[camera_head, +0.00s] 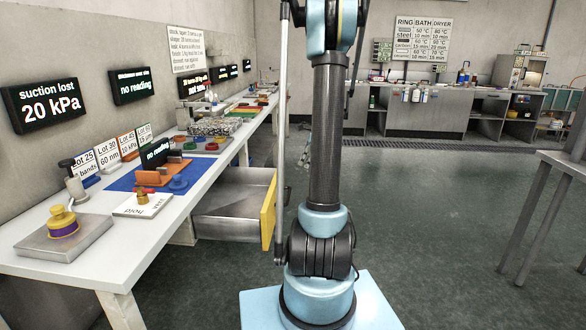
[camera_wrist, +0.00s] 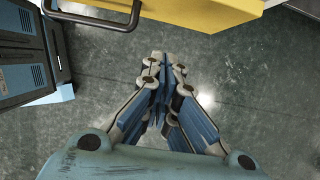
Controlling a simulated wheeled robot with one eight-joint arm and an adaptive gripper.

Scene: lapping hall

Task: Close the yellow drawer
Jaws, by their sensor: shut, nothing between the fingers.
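The yellow drawer (camera_head: 268,211) is pulled out from under the long bench on the left in the head view. Its yellow front faces right and its grey metal box (camera_head: 232,200) is open at the top. In the wrist view the yellow front (camera_wrist: 205,14) runs along the top edge. My gripper (camera_wrist: 163,62) is shut and empty, with its fingertips a little below the yellow front in that picture. A gap of floor shows between them. In the head view my arm stands right of the drawer, and my gripper is out of that picture.
The bench top (camera_head: 105,232) holds a blue mat (camera_head: 125,182), lot cards, a white notice and a metal plate with a yellow-topped weight (camera_head: 62,220). A dark cabinet with a handle (camera_wrist: 25,50) stands left in the wrist view.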

